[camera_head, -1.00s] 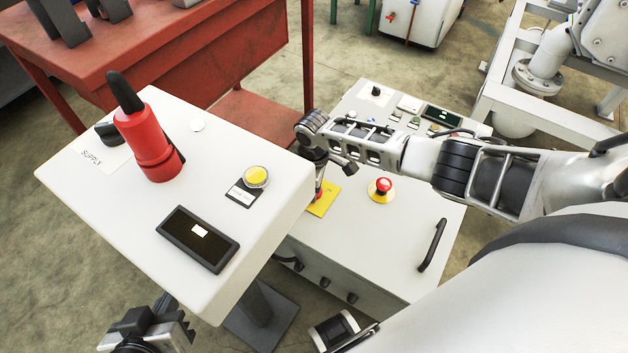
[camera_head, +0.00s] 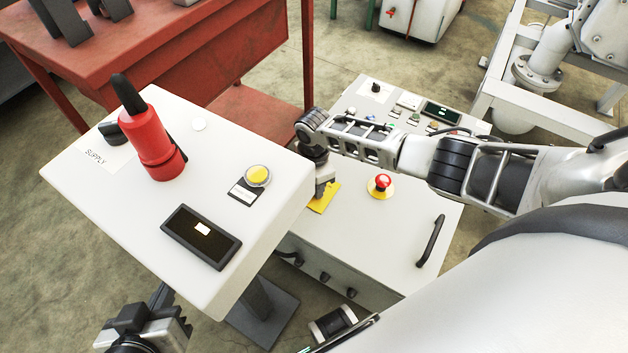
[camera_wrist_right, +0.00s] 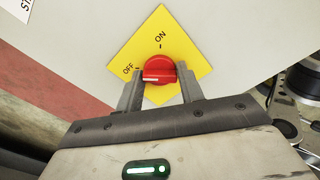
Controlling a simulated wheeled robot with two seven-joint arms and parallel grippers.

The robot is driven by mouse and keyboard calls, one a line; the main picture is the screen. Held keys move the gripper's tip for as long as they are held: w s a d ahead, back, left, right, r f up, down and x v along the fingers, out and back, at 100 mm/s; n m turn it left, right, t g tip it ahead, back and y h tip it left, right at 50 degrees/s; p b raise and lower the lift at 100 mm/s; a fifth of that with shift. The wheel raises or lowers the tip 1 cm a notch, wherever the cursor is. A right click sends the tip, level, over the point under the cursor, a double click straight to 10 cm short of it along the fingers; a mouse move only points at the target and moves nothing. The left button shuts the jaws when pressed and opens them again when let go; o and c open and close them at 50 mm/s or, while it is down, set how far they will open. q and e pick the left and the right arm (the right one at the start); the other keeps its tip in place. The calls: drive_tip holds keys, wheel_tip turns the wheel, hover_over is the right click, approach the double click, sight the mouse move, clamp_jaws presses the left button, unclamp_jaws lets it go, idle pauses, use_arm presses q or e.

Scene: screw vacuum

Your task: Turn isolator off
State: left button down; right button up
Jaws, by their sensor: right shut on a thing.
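The isolator is a red rotary knob (camera_wrist_right: 158,70) on a yellow plate (camera_wrist_right: 160,50) marked ON and OFF in the right wrist view. A white mark shows at the knob's left end, on the side of the OFF label. My right gripper (camera_wrist_right: 160,88) is shut on the knob, one finger on each side. In the head view the right gripper (camera_head: 323,185) is over the yellow plate (camera_head: 323,202) on the low white cabinet, and it hides the knob. My left gripper (camera_head: 150,328) is at the lower left, away from the isolator; its jaw opening is unclear.
A red emergency button (camera_head: 381,184) and a black handle (camera_head: 431,241) are on the low cabinet right of my gripper. A red table (camera_head: 180,45) is behind.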

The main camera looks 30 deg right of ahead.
drive_tip(key=shift+s+a, duration=0.1)
drive_tip(key=shift+a, duration=0.05)
idle(0.3)
drive_tip(key=o, duration=1)
drive_tip(key=shift+c, duration=0.2)
use_arm(q)
drive_tip(key=shift+r, duration=0.1)
wheel_tip(320, 180, up, 6)
drive_tip(key=a+t+p, duration=0.1)
drive_tip(key=p, duration=0.4)
drive_tip(key=shift+s+a+r, duration=0.15)
drive_tip(key=shift+s+a, duration=0.1)
use_arm(e)
wheel_tip(320, 180, up, 16)
use_arm(q)
drive_tip(key=shift+w, duration=0.1)
drive_tip(key=shift+d+r, duration=0.1)
drive_tip(key=shift+r, duration=0.05)
use_arm(e)
drive_tip(key=shift+f, duration=0.1)
